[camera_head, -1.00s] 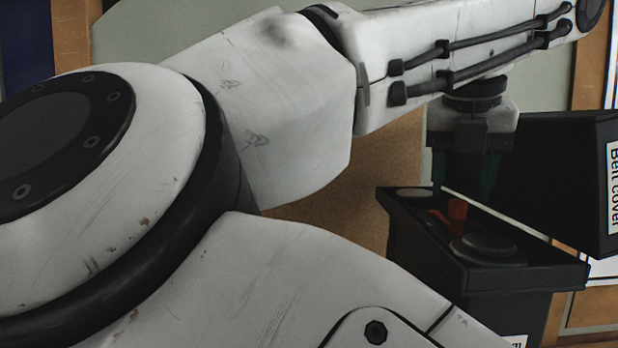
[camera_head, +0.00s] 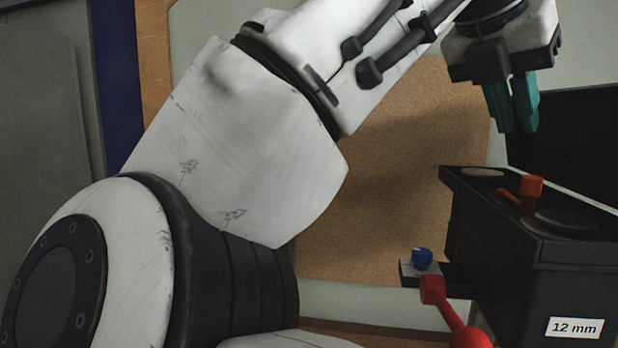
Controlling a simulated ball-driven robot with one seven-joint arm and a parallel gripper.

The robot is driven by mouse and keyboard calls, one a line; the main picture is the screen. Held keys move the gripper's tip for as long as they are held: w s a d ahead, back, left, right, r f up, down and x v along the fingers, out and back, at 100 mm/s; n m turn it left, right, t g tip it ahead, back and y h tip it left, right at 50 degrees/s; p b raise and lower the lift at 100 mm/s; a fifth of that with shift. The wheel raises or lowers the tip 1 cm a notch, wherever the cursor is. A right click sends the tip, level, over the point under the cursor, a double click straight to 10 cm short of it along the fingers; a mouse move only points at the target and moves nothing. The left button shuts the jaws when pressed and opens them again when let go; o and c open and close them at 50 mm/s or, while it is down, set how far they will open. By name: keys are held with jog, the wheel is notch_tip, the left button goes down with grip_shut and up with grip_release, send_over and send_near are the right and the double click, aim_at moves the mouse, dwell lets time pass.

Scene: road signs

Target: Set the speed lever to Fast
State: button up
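A small orange-red lever (camera_head: 530,187) stands on top of a black machine housing (camera_head: 490,235), between a small grey disc and a larger dark round disc. A larger red lever (camera_head: 455,312) with a red knob shows low in front of the housing. No speed wording is readable, so I cannot tell which is the speed lever. My gripper (camera_head: 515,130) points down above and a little left of the orange-red lever, apart from it. Its two teal fingers overlap at this angle, so their opening is unclear. Nothing is seen between them.
A blue knob (camera_head: 422,257) sits on a small bracket beside the red lever. A "12 mm" label (camera_head: 574,328) is on the housing. A dark cover (camera_head: 570,140) stands behind at the right, near my fingers. A brown board (camera_head: 390,190) is behind.

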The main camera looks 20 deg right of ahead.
jog(key=a+m+h+b, duration=0.1)
jog(key=a, duration=0.2)
jog(key=w+a+f+m+g+h+b, duration=0.1)
jog(key=a+h, duration=0.1)
jog(key=a, duration=0.1)
jog(key=w+a+f+m+h+b, duration=0.1)
jog(key=a+m+b, duration=0.1)
jog(key=a, duration=0.1)
jog(key=shift+w+a+f+g, duration=0.15)
jog(key=shift+f+g, duration=0.1)
jog(key=shift+g, duration=0.15)
grip_shut()
jog(key=p, duration=0.2)
send_near(525, 185)
notch_tip(525, 185, down, 3)
jog(key=d, duration=0.1)
jog(key=shift+s+d+f+p, duration=0.1)
jog(key=shift+s+d+p, duration=0.1)
jog(key=shift+d, duration=0.85)
jog(key=shift+s+d+f+p, duration=0.1)
jog(key=shift+d+p, duration=0.05)
jog(key=shift+d, duration=0.95)
